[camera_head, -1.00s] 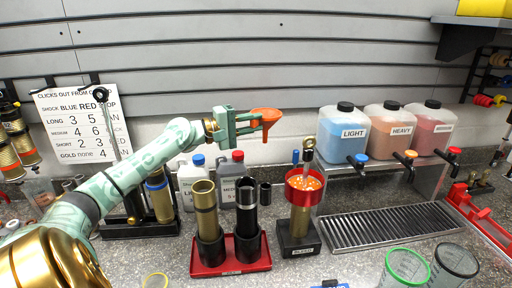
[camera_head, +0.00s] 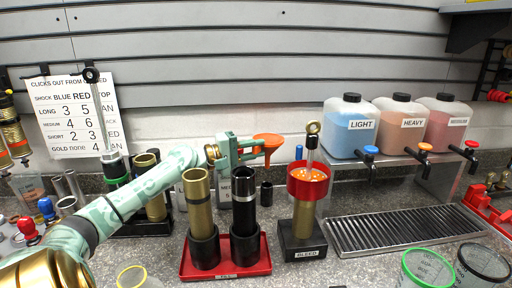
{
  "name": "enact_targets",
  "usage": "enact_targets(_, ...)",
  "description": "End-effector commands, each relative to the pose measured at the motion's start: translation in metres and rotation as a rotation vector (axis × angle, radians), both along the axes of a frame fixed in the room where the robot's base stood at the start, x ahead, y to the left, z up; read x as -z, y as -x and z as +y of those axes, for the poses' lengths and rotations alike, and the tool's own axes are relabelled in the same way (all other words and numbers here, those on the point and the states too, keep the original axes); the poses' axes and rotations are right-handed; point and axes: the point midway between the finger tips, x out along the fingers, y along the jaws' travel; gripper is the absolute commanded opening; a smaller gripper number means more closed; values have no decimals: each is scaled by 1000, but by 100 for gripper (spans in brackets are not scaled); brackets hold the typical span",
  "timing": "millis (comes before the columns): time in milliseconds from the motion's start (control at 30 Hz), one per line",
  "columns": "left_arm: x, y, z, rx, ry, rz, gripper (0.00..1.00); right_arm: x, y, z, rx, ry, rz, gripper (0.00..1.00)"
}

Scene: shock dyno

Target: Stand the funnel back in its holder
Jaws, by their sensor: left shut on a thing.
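The orange funnel (camera_head: 269,139) is upright in the air, wide mouth up and spout down. My left gripper (camera_head: 250,147) is shut on the funnel from its left side. They are above and behind the red tray, left of the bleed stand. A small open black cup (camera_head: 266,193) stands on the counter below the funnel, with a clear gap between them. I cannot tell for sure whether this cup is the holder. My right gripper is not in view.
A red tray (camera_head: 226,270) holds a gold tube (camera_head: 197,205) and a black tube (camera_head: 244,203). The bleed stand (camera_head: 304,245) carries a red cup and an upright rod. Right are fluid jugs (camera_head: 349,126) and a drip grate (camera_head: 405,230). Measuring cups stand at the front right.

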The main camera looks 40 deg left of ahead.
Motion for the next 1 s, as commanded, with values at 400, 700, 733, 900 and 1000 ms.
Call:
enact_targets(400, 8, 0, 0, 0, -1, -2, 0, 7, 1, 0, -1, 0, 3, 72)
enact_targets(700, 9, 0, 0, 0, -11, -31, 0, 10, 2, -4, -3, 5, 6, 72)
enact_targets(733, 9, 0, 0, 0, -11, -31, 0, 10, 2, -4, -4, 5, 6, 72)
enact_targets(900, 7, 1, 0, 0, -9, -32, 0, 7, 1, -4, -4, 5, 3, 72)
enact_targets(1000, 7, 1, 0, -1, -9, -32, 0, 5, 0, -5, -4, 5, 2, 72)
